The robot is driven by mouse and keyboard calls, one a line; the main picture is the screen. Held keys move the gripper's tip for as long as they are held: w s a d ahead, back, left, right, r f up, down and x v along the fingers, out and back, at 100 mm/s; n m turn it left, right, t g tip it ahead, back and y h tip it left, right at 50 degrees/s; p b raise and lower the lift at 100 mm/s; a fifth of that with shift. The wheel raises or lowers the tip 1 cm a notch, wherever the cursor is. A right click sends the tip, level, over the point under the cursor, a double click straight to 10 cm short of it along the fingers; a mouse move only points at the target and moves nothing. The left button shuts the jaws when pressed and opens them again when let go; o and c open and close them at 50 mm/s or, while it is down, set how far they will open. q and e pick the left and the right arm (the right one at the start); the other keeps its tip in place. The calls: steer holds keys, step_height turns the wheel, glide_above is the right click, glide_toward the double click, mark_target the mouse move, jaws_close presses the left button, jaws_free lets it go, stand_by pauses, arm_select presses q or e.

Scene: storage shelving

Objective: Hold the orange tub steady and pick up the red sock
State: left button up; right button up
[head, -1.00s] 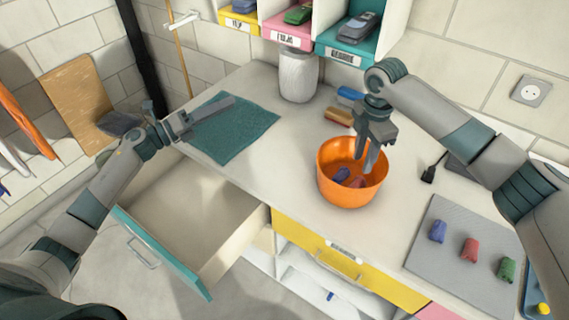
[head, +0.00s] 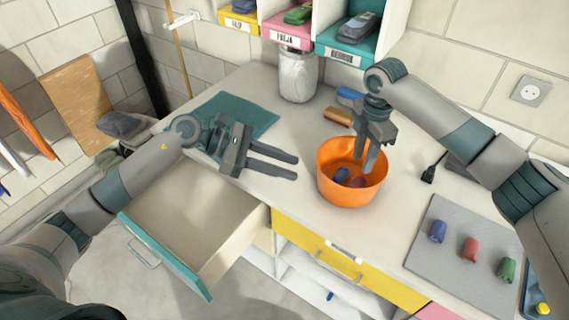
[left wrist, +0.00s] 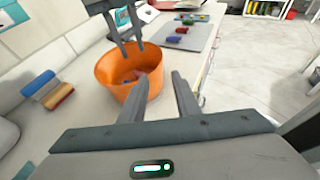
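The orange tub (head: 350,194) stands on the counter; it also shows in the left wrist view (left wrist: 118,92). Inside it lie a dark red rolled sock (head: 357,182) and a blue roll (head: 341,175). My right gripper (head: 367,166) points down over the tub, its fingertips around rim height; its fingers look apart, with nothing seen between them. My left gripper (head: 296,168) is open and empty, left of the tub, its fingers pointing toward it without touching. In the left wrist view its fingertips (left wrist: 161,76) appear just before the tub.
A grey mat (head: 450,280) at right holds blue, red (head: 469,249) and green rolls. Blue and brown rolls (head: 338,116) lie behind the tub, near a white jar (head: 297,77). A teal cloth (head: 258,122) lies at left. A teal-fronted drawer (head: 165,262) stands open below.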

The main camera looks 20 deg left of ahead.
mark_target(352, 189)
arm_select(q)
steer(key=x, duration=1.7)
steer(key=shift+w+d, duration=0.1)
steer(key=shift+d, duration=0.05)
steer(key=shift+f, duration=0.1)
jaws_close()
stand_by(0.4)
